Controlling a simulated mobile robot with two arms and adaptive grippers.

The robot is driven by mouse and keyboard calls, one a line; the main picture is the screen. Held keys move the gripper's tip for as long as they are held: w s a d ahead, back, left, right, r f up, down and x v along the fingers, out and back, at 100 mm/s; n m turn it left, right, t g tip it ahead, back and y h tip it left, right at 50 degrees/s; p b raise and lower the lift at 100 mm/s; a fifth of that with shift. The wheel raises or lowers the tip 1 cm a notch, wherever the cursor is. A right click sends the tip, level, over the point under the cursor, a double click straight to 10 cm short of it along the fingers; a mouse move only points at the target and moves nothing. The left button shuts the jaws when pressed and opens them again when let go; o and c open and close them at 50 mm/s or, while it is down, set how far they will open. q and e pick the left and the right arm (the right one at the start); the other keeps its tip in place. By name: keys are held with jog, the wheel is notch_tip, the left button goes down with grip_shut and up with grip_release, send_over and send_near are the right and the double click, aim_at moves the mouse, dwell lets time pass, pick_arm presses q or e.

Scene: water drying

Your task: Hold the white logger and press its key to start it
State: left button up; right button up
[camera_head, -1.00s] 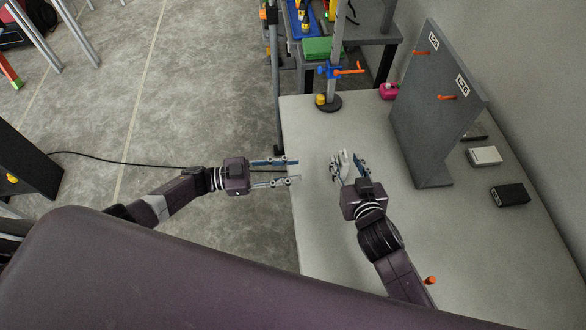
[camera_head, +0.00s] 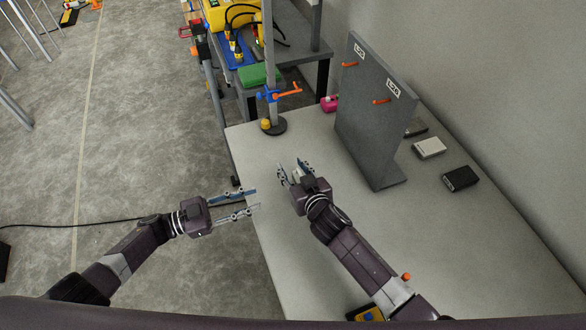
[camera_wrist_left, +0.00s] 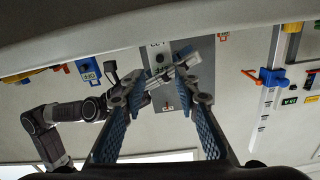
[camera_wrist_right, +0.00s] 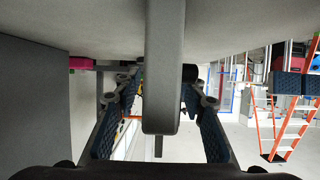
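The white logger (camera_head: 297,174) is a slim pale piece between the fingers of my right gripper (camera_head: 291,165), above the table. In the right wrist view the logger (camera_wrist_right: 164,70) is a grey, shaded upright bar filling the gap between the finger pads, with a thin rod below it. My right gripper appears shut on it. Its key cannot be made out. My left gripper (camera_head: 257,199) is open and empty, its fingers parallel and apart, over the table's left edge. It is left of and nearer than the right gripper, apart from the logger.
A grey upright panel (camera_head: 367,130) with orange hooks and labels stands right of my right gripper. A white box (camera_head: 429,148) and a black box (camera_head: 460,178) lie behind it. A stand (camera_head: 273,127) with a blue clamp is at the far left. The table's near middle is clear.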

grip_shut()
dwell(0.3)
pick_arm(q)
grip_shut()
dwell(1.2)
